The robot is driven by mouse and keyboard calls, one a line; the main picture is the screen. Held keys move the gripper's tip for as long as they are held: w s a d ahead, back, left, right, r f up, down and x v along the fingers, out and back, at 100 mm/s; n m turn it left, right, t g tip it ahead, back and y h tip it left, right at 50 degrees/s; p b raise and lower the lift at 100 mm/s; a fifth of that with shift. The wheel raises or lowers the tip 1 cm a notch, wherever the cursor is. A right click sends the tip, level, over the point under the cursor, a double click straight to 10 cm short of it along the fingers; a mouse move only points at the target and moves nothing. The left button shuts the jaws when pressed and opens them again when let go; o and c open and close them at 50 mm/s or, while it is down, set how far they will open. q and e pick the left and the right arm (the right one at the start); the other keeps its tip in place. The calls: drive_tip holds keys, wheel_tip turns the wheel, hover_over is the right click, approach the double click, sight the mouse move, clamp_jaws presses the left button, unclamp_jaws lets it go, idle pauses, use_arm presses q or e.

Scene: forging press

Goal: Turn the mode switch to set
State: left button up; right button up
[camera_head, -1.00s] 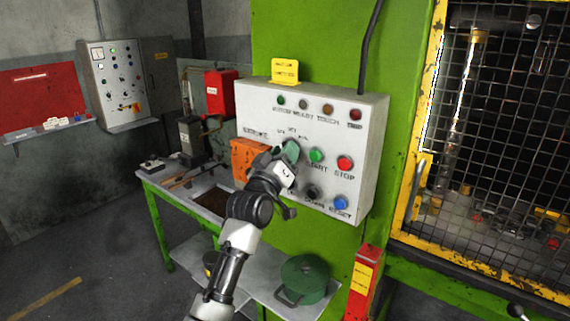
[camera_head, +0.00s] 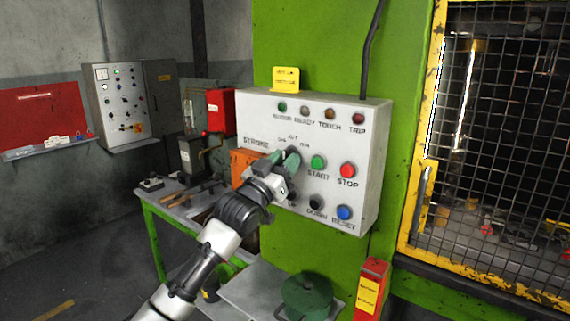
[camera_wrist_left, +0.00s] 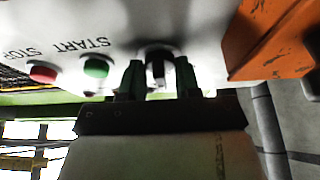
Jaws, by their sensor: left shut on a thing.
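The white control box (camera_head: 262,118) is fixed to the green press column. The mode switch is a black knob (camera_wrist_left: 157,66) on the box face, under small position labels at the box's middle. My left gripper (camera_head: 284,158) reaches the switch from the lower left. Its two green fingers (camera_wrist_left: 158,78) stand on either side of the knob and are shut on it. The fingers hide most of the knob in the head view, and I cannot tell which label it points to. My right gripper is not in view.
Close by are the green start button (camera_head: 317,162), the red stop button (camera_head: 347,170), and the blue reset button (camera_head: 343,212). An orange box (camera_head: 243,163) adjoins the control box's left side. A mesh guard (camera_head: 490,130) stands at the right.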

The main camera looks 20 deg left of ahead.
use_arm(q)
drive_tip(key=shift+f, duration=0.15)
drive_tip(key=o, duration=0.5)
drive_tip(key=shift+o, duration=0.2)
drive_tip(key=b+v, duration=0.4)
drive_tip(key=v, duration=0.7)
drive_tip(key=shift+w, duration=0.1)
